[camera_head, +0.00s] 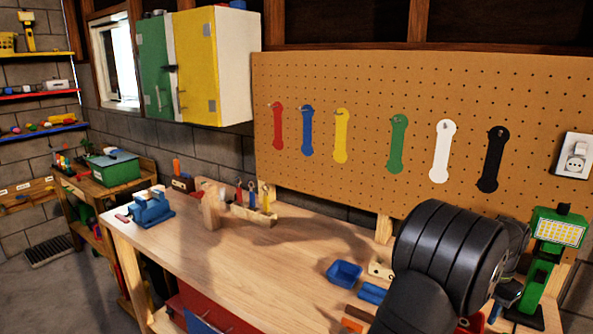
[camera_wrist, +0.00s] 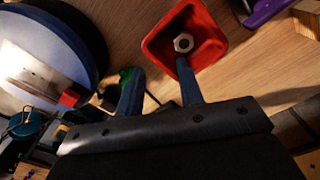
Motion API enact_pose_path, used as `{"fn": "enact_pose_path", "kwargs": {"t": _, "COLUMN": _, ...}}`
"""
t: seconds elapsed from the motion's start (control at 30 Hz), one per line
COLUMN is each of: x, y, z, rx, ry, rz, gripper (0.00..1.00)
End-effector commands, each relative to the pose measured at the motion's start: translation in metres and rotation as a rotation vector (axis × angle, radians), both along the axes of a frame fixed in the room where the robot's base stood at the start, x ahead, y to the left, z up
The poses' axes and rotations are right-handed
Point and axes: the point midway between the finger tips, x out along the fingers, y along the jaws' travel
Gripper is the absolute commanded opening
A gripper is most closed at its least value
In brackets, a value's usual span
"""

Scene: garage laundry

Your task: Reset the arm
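My gripper (camera_wrist: 158,76) shows in the wrist view with two blue fingers. They stand apart with nothing between them, so it is open and empty. A red bin (camera_wrist: 154,46) with a metal nut (camera_wrist: 183,42) inside lies just beyond the fingertips on the wooden bench (camera_wrist: 120,22). One fingertip overlaps the bin's near edge in the picture; I cannot tell whether they touch. In the head view my dark arm fills the lower right and hides the gripper. The bench (camera_head: 225,265) runs across the middle there.
A blue bin (camera_head: 344,273) and a green work lamp (camera_head: 556,232) stand near my arm. A blue vise (camera_head: 151,208) and a wooden tool holder (camera_head: 253,215) are farther left. A pegboard (camera_head: 370,100) with coloured hanging pieces rises behind. The bench's middle is clear.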

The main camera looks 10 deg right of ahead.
Motion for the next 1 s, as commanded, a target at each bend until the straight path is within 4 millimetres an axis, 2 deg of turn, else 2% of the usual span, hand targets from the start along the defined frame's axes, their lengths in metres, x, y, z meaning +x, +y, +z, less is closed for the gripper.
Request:
{"fn": "enact_pose_path", "kwargs": {"t": 0.03, "x": -0.011, "y": -0.001, "z": 0.006, "rx": -0.001, "ry": 0.0, "rz": -0.004, "gripper": 0.34}}
{"fn": "enact_pose_path", "kwargs": {"t": 0.47, "x": -0.083, "y": -0.002, "z": 0.05, "rx": 0.0, "ry": 0.0, "rz": -0.003, "gripper": 0.34}}
{"fn": "enact_pose_path", "kwargs": {"t": 1.0, "x": -0.09, "y": 0.087, "z": 0.051, "rx": 0.0, "ry": 0.0, "rz": 0.001, "gripper": 0.34}}
